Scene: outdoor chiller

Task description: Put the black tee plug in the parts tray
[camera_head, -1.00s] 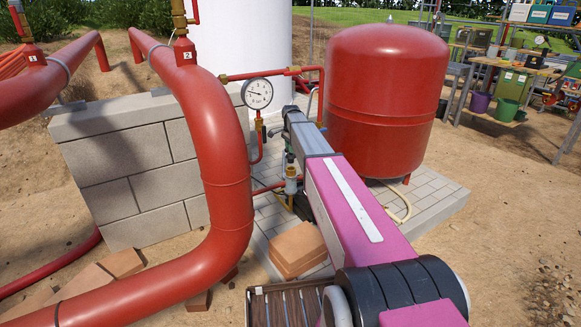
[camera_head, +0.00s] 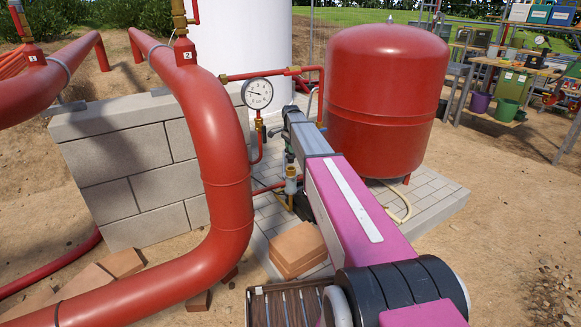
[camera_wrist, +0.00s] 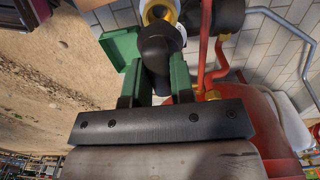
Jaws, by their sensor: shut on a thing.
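In the wrist view, my gripper (camera_wrist: 155,88) has its green fingers shut on a black rounded piece, which I take for the black tee plug (camera_wrist: 160,50). The plug's far end sits against a brass and whitish fitting (camera_wrist: 158,12); I cannot tell if they are joined. In the head view, my arm reaches to the pipework left of the red tank, and the plug and fingertips cannot be made out. A dark slatted tray (camera_head: 256,310) shows at the bottom edge, partly cut off; I cannot tell if it is the parts tray.
A red tank (camera_head: 375,100) stands close right of my arm. A pressure gauge (camera_head: 257,93) and thick red pipe (camera_head: 225,160) are to the left. Bricks (camera_head: 298,248) lie below my arm. Another black part (camera_wrist: 215,15) is beside the plug. Open sand lies at right.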

